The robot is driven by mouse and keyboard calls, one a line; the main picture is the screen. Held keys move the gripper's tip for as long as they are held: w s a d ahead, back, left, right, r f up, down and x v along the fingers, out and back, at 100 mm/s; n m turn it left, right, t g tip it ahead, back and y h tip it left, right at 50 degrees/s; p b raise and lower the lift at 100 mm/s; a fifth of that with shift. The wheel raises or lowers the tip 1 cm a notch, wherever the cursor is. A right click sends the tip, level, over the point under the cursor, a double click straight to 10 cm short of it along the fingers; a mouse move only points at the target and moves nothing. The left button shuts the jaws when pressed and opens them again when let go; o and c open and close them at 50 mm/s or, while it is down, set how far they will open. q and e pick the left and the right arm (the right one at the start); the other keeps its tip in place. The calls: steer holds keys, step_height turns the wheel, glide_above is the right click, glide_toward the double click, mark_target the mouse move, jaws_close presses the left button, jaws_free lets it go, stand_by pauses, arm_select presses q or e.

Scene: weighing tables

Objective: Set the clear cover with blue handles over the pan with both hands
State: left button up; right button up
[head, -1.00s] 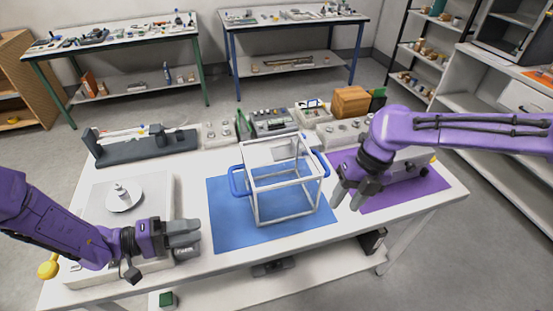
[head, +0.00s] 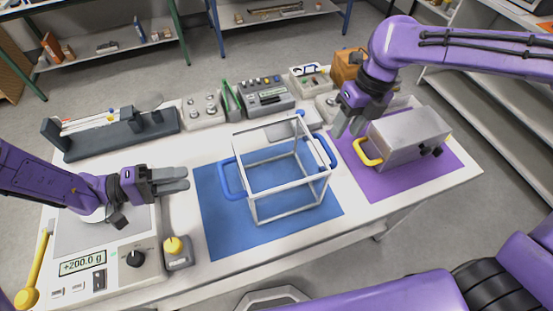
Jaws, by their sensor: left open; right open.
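The clear cover (head: 283,187) is a box frame with white edges and blue handles. It stands upright on the blue mat (head: 222,240). Its left handle (head: 226,180) and right handle (head: 331,152) stick out at the sides. The pan (head: 95,215) is on the white scale (head: 128,276) at the left, mostly hidden under my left arm. My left gripper (head: 187,179) is open and empty, left of the left handle and apart from it. My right gripper (head: 345,130) is open and empty, just behind and right of the right handle, apparently not touching it.
A grey case with a yellow handle (head: 408,137) lies on the purple mat (head: 440,176). A yellow-knobbed block (head: 177,253) stands by the scale, whose display (head: 82,263) reads +200.0 g. A dark rack (head: 120,135) and several instruments line the back edge.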

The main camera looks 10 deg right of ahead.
mark_target(221, 171)
arm_select(q)
steer(key=x, duration=1)
steer(key=shift+d, duration=0.3)
arm_select(e)
steer(key=f, duration=0.3)
steer(key=a+f, duration=0.1)
steer(key=f, duration=0.3)
steer(key=a+f, duration=0.1)
steer(key=f, duration=0.2)
steer(key=shift+s+f, duration=0.2)
arm_select(q)
steer(key=shift+c, duration=0.2)
arm_select(e)
steer(key=shift+c, duration=0.2)
arm_select(q)
jaws_close()
arm_select(e)
jaws_close()
